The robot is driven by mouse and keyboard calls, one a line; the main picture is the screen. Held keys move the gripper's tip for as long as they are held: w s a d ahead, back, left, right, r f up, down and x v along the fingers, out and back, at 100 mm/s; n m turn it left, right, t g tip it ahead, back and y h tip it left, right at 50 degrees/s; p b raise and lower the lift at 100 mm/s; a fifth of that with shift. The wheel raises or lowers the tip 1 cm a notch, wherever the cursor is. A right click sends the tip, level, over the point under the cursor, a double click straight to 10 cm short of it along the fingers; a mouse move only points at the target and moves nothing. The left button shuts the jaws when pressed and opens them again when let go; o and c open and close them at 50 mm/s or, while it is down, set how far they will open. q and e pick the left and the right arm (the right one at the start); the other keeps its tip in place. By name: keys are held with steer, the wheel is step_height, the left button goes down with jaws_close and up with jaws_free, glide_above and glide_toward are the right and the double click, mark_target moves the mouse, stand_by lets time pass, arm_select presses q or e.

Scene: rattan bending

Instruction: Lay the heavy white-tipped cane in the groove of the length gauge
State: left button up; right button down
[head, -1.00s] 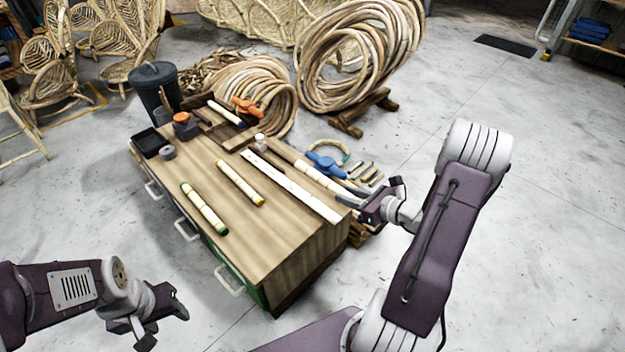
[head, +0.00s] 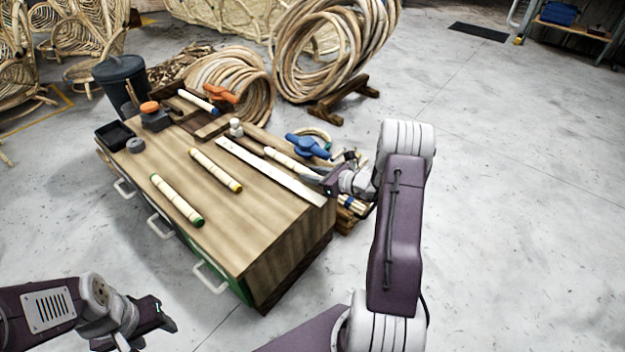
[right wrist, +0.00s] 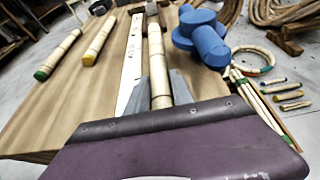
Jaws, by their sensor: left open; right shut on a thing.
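A thick pale cane (head: 287,162) lies low along the right side of the bench top, beside a long white strip (head: 265,168) that looks like the length gauge. My right gripper (head: 320,172) is shut on this cane near its near end. In the right wrist view the cane (right wrist: 156,50) runs away from between my fingers (right wrist: 163,90), right of and roughly parallel to the marked strip (right wrist: 133,62). Its near end is hidden by my gripper, and I cannot tell its tip colour. My left gripper (head: 152,325) is open and empty, off the bench's near left side.
A green-tipped cane (head: 177,200) and a yellow-tipped cane (head: 215,170) lie left of the strip. A blue clamp-like tool (head: 308,146) is close right of the held cane. A small white bottle (head: 236,128) stands by the strip's far end. The near bench top is clear.

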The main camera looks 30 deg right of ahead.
steer(key=c, duration=1.5)
jaws_free()
steer(key=o, duration=0.4)
